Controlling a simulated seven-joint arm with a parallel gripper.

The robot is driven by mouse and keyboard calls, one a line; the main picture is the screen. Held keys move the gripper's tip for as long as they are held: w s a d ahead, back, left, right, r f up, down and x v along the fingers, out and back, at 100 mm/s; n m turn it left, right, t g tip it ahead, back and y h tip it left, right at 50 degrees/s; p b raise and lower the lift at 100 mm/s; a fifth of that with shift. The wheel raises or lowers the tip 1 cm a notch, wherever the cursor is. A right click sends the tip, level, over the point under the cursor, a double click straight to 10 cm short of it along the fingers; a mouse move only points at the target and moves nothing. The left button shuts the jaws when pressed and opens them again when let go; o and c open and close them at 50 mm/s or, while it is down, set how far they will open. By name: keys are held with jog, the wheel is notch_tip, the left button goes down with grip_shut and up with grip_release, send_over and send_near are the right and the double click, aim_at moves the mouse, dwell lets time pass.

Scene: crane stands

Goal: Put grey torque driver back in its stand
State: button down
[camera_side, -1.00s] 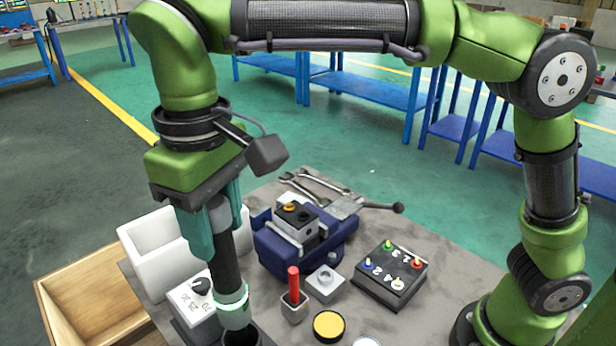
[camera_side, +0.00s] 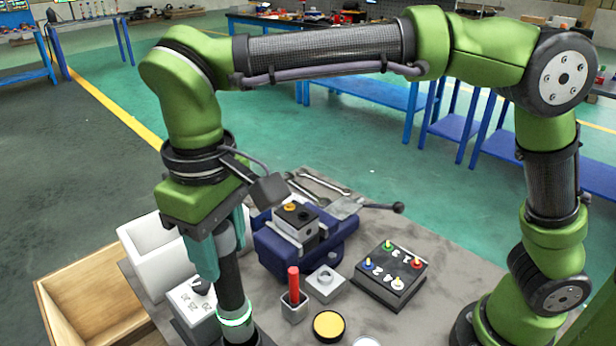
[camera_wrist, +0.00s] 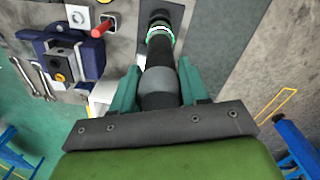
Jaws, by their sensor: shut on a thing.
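The grey torque driver (camera_side: 229,281) is a dark, upright cylinder with a glowing green-white ring near its lower end. My gripper (camera_side: 224,250) is shut on its upper part, with a teal finger on either side. In the wrist view the driver (camera_wrist: 159,85) runs away from between the fingers (camera_wrist: 158,88), its ring near the top. The stand is a dark holder (camera_side: 258,339) at the bottom edge of the side view. The driver's lower end is at the stand, but its rim is mostly hidden, so I cannot tell how deep it sits.
A white dial box (camera_side: 190,301) is close left of the driver. A red-handled tool in a small holder (camera_side: 295,308) and a yellow-topped disc (camera_side: 328,326) are to the right. A blue vise (camera_side: 300,243) and a black button box (camera_side: 390,277) stand farther back. A wooden crate (camera_side: 70,270) is left.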

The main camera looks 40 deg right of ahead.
aim_at(226, 274)
jog(key=shift+f, duration=2.45)
jog(key=shift+c, duration=2.4)
grip_release()
jog(key=shift+f, duration=0.15)
jog(key=shift+r, duration=2.6)
